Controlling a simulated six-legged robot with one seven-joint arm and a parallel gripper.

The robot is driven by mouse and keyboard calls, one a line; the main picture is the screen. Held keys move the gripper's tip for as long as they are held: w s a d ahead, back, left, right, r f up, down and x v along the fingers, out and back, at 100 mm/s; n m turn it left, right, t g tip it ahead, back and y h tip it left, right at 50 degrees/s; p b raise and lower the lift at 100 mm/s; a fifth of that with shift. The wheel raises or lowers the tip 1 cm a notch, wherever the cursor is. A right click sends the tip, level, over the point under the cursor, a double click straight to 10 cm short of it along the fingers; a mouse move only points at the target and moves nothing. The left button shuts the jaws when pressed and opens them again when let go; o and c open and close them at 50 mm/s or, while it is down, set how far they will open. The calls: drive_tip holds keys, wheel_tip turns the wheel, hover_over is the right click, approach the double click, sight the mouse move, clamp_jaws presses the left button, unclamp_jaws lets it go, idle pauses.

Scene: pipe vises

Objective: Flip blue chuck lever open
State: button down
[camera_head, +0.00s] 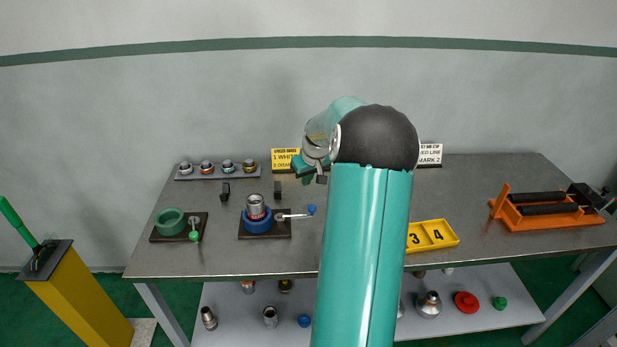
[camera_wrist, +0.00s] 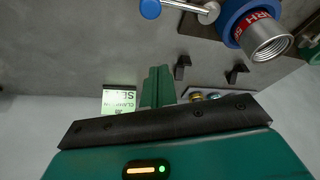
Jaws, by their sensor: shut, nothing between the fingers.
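The blue chuck (camera_head: 257,222) sits on a dark base plate on the table, holding an upright metal pipe fitting (camera_head: 256,204) with a red band. Its silver lever (camera_head: 293,215) sticks out to the right and ends in a blue knob (camera_head: 311,210). In the wrist view the chuck (camera_wrist: 232,14) is at the top right, with the lever (camera_wrist: 185,6) and the blue knob (camera_wrist: 150,9) at the top edge. My gripper (camera_head: 319,178) is above the table, behind the lever in the head view. Its teal fingers (camera_wrist: 158,72) are together and empty, apart from the lever.
A green chuck (camera_head: 171,222) with a green-knobbed lever (camera_head: 194,236) stands to the left. A rack of fittings (camera_head: 218,173) is at the back. A yellow numbered tray (camera_head: 437,235) lies right of my arm.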

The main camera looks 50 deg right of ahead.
drive_tip(key=x, duration=0.6)
drive_tip(key=shift+w+a+f, duration=0.1)
drive_tip(key=shift+w+f, duration=0.05)
drive_tip(key=shift+f, duration=0.05)
drive_tip(key=s, duration=0.1)
drive_tip(key=s+a, duration=0.1)
drive_tip(key=shift+s, duration=0.35)
drive_tip(key=shift+s+a, duration=0.15)
drive_tip(key=shift+s, duration=0.15)
drive_tip(key=shift+f, duration=0.2)
drive_tip(key=shift+s+a, duration=0.15)
drive_tip(key=shift+s, duration=0.1)
drive_tip(key=shift+w, duration=0.1)
drive_tip(key=shift+s+a+m, duration=0.15)
drive_tip(key=shift+s+m, duration=0.1)
drive_tip(key=shift+m, duration=0.05)
